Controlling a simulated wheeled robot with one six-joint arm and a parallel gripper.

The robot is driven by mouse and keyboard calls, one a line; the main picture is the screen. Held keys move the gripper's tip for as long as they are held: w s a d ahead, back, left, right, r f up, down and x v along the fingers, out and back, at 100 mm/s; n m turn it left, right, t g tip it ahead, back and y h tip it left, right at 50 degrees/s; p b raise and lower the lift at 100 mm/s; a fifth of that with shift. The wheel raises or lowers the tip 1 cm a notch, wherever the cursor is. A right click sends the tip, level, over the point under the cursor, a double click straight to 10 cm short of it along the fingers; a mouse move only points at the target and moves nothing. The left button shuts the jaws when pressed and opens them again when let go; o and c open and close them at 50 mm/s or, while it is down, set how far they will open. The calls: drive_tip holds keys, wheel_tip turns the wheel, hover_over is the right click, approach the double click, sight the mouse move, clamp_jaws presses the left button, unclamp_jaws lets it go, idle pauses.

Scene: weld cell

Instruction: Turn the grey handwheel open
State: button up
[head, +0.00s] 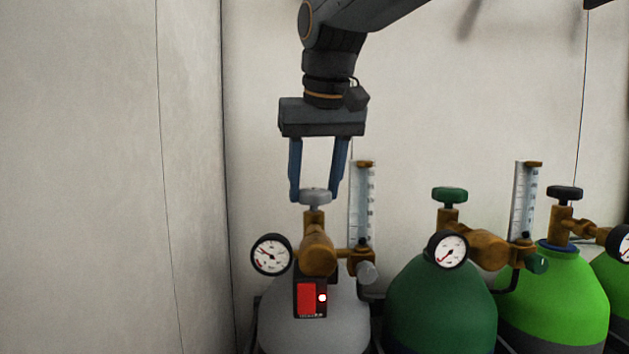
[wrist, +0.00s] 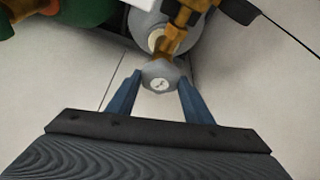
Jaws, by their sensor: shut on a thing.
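The grey handwheel (head: 315,196) sits on top of the brass valve of the grey cylinder (head: 335,318) in the head view. My gripper (head: 315,194) points straight down over it, with its two blue fingers shut on the wheel, one on each side. In the wrist view, the wheel (wrist: 161,80) shows a pale marked disc at its centre and sits between the fingertips (wrist: 160,82). The brass valve body (head: 318,250) stands below the wheel. A round gauge (head: 271,255) is to its left.
A clear flow tube (head: 362,205) stands close to the right of my gripper. A dark green cylinder (head: 440,305) with a green handwheel (head: 450,195) and a bright green cylinder (head: 553,300) with a dark handwheel (head: 564,193) stand further right.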

drive_tip(key=n+y, duration=0.1)
drive_tip(key=n, duration=0.3)
drive_tip(key=shift+w+d+n+g+y+p, duration=0.1)
drive_tip(key=shift+d+n+g+y+p, duration=0.05)
drive_tip(key=shift+n+g+y+p, duration=0.2)
drive_tip(key=shift+n+g+y, duration=0.55)
drive_tip(key=shift+n, duration=1.3)
drive_tip(key=o, duration=1)
drive_tip(key=shift+o, duration=0.2)
drive_tip(key=shift+r, duration=0.1)
drive_tip(key=v, duration=0.7)
drive_tip(key=shift+d+r+b, duration=0.2)
drive_tip(key=shift+r+b, duration=0.05)
drive_tip(key=shift+b, duration=0.2)
